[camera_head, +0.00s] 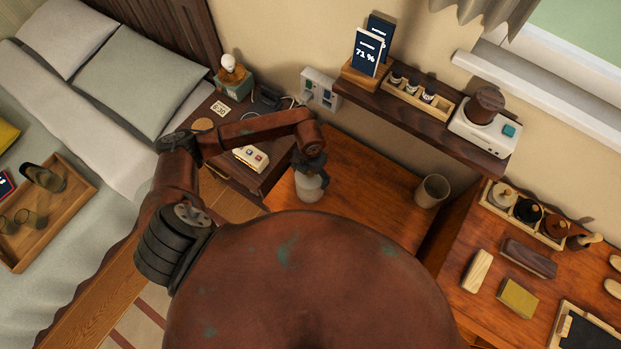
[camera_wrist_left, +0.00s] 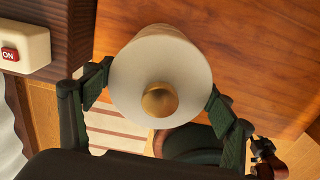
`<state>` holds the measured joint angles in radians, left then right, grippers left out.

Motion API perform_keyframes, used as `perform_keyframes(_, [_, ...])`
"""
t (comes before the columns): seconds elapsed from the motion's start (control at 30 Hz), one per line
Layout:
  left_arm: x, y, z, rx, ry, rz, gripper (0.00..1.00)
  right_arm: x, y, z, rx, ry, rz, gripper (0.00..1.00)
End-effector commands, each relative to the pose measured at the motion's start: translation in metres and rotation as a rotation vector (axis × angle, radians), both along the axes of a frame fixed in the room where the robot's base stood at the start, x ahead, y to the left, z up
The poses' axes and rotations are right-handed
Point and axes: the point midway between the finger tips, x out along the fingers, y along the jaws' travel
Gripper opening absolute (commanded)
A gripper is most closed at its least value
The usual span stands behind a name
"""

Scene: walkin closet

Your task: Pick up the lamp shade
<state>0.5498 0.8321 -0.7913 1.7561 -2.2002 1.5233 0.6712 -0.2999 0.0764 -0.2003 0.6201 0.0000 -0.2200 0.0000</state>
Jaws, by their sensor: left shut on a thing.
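The lamp shade (camera_head: 309,186) is a small whitish, rounded piece over the wooden desk (camera_head: 350,200) in the head view. My left gripper (camera_head: 310,165) reaches down on it from above and is shut on it. In the left wrist view the lamp shade (camera_wrist_left: 165,75) is a cream cone with a round brass piece (camera_wrist_left: 159,100) at its middle. The dark fingers of my left gripper (camera_wrist_left: 160,95) press on its two sides. I cannot tell whether the shade touches the desk. My right gripper is not in view.
A beige cup (camera_head: 432,191) stands at the desk's right side. A dark shelf (camera_head: 430,115) hangs above the desk with a white device (camera_head: 485,130) on it. A nightstand (camera_head: 270,173) with a small lamp base (camera_head: 232,75) stands left, beside the bed (camera_head: 110,180).

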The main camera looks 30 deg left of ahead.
Motion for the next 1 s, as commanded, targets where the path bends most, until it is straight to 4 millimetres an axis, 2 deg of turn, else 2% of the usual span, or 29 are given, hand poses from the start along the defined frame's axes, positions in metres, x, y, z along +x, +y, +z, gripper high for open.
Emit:
perform_keyframes(0.13, [0.000, 0.000, 0.000, 0.000, 0.000, 0.000, 0.39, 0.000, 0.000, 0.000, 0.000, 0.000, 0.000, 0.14])
perform_keyframes(0.37, [0.001, 0.000, 0.003, 0.000, -0.001, 0.000, 0.39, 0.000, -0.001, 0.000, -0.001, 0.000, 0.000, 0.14])
perform_keyframes(0.47, [0.001, 0.000, 0.010, 0.000, -0.002, -0.001, 0.39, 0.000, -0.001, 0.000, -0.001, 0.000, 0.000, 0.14])
perform_keyframes(0.63, [0.002, 0.000, 0.033, 0.000, -0.004, -0.002, 0.39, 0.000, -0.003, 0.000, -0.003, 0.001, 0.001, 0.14])
perform_keyframes(0.97, [-0.050, 0.019, 0.095, 0.003, -0.002, -0.003, 0.39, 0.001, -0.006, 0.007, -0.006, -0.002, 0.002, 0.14])
perform_keyframes(1.0, [-0.061, 0.024, 0.097, 0.003, 0.001, -0.002, 0.39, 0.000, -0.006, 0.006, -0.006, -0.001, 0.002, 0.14])
